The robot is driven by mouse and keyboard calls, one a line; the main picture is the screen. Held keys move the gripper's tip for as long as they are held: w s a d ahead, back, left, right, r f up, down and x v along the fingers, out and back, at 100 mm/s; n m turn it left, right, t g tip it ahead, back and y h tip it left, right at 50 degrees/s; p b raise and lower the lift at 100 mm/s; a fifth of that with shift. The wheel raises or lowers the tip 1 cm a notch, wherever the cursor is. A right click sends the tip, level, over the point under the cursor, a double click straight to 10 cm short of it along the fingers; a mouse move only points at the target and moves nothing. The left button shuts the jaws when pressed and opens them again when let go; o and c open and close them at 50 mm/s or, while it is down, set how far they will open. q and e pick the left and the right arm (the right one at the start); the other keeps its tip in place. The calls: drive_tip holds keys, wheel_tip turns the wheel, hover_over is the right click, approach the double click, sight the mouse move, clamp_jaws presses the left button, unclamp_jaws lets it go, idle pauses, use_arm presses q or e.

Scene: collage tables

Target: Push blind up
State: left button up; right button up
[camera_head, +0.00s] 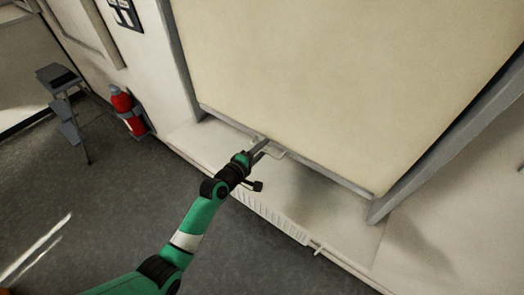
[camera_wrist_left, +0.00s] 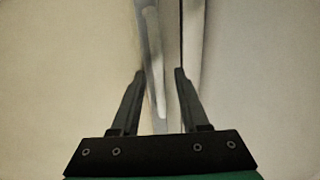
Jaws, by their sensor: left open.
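The blind (camera_head: 330,80) is a large cream sheet that covers most of the window opening in the head view. A thin grey bar (camera_head: 325,172) runs along its lower edge, a little above the sill. My left gripper (camera_head: 262,146) is at this bar, near its middle, by a small pale handle (camera_head: 277,152). In the left wrist view the two fingers of my left gripper (camera_wrist_left: 160,72) are apart. The bar (camera_wrist_left: 152,60) runs between and beyond them; contact cannot be told. My right gripper is not in view.
Grey frame posts (camera_head: 450,135) flank the blind. A white sill (camera_head: 205,138) lies below it, with a vent grille (camera_head: 270,217) in front. The dark floor is clear.

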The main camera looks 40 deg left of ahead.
use_arm(q)
drive_tip(key=shift+c, duration=0.2)
clamp_jaws()
idle(1.2)
